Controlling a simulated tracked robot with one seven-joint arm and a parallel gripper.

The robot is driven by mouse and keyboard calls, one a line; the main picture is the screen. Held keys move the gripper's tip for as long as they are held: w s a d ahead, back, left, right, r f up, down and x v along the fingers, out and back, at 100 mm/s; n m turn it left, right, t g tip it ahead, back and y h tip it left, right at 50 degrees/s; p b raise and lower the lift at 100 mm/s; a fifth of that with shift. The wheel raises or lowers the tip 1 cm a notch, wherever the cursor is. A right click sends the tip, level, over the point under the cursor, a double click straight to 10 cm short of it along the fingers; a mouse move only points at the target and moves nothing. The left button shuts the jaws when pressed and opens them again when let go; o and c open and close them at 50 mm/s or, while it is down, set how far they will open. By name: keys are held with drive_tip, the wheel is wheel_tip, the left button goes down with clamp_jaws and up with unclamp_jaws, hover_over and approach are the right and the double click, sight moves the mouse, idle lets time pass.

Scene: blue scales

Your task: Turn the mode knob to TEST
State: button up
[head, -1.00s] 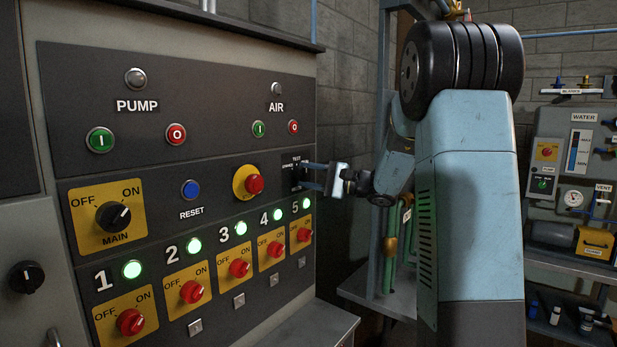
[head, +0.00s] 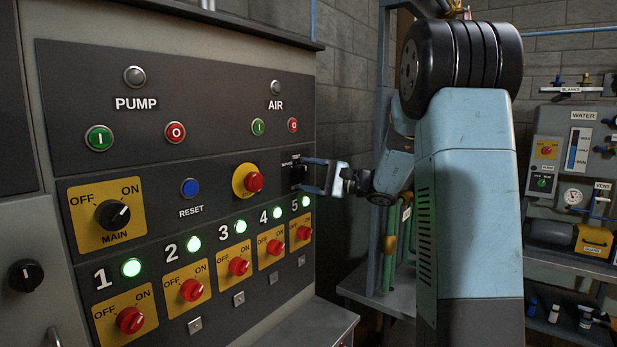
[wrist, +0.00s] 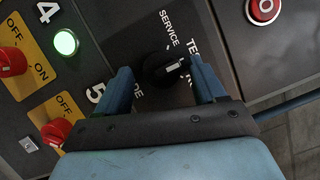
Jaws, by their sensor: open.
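The black mode knob (wrist: 160,72) sits between the two blue fingers of my gripper (wrist: 160,66) in the wrist view. The fingers are open, one on each side of it; I cannot tell whether either touches it. Its white mark points right, toward the right finger. The SERVICE label (wrist: 169,28) is above the knob, and the TEST label (wrist: 192,47) is partly hidden by the right finger. In the head view my gripper (head: 302,174) is at the panel's right edge, and the knob is a small dark shape there.
A red button on a yellow ring (head: 254,182) is just left of the gripper. Red breaker knob 5 (head: 303,233) and its green lamp (head: 305,202) are below. The red AIR button (head: 292,125) is above. A grey block wall (head: 345,120) stands behind to the right.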

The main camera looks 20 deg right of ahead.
drive_tip(key=v, duration=1.3)
drive_tip(key=shift+s+d+f, duration=0.15)
drive_tip(key=shift+d, duration=0.2)
drive_tip(key=s+a+f+n+g+h, duration=0.35)
drive_tip(key=s+a+g+h, duration=0.35)
drive_tip(key=s+a, duration=0.9)
drive_tip(key=s+d+f+n+t+h, duration=0.1)
drive_tip(key=s+d+n+h, duration=0.1)
drive_tip(key=s, duration=0.5)
drive_tip(key=s+d+f+n+t+h, duration=0.1)
drive_tip(key=s+f+n+h, duration=0.1)
drive_tip(key=s+n+h, duration=0.2)
drive_tip(key=shift+s+d+h, duration=0.4)
drive_tip(key=shift+s+h, duration=1.2)
drive_tip(key=shift+s, duration=0.1)
